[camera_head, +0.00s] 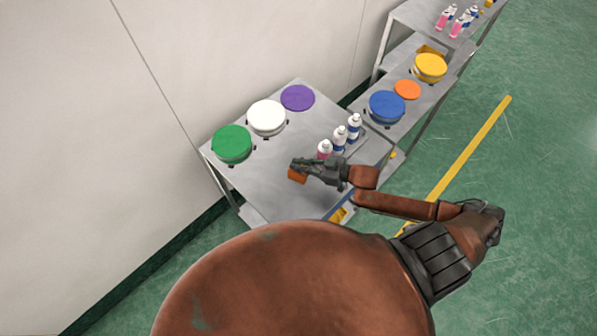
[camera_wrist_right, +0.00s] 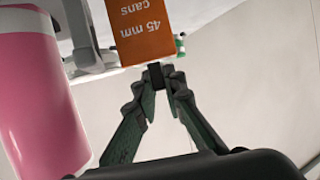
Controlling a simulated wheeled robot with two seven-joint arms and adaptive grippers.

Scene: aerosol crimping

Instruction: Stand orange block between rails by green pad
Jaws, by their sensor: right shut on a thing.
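My right gripper (camera_head: 306,167) is shut on the orange block (camera_head: 297,175) and holds it over the grey table, right of and nearer than the green pad. In the right wrist view, the fingertips (camera_wrist_right: 160,76) meet at the lower end of the block (camera_wrist_right: 135,32), whose face reads "45 mm cans" upside down. The round green pad (camera_head: 232,143) sits at the table's left end. Small dark pieces show around its edge; I cannot make out which are the rails. My left gripper is not in view.
White (camera_head: 267,117) and purple (camera_head: 298,97) round pads lie behind the green one. Several spray cans (camera_head: 340,139) stand just behind my right gripper; a pink can (camera_wrist_right: 40,95) is close in the wrist view. The grey tabletop (camera_head: 262,180) is clear left of the block.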

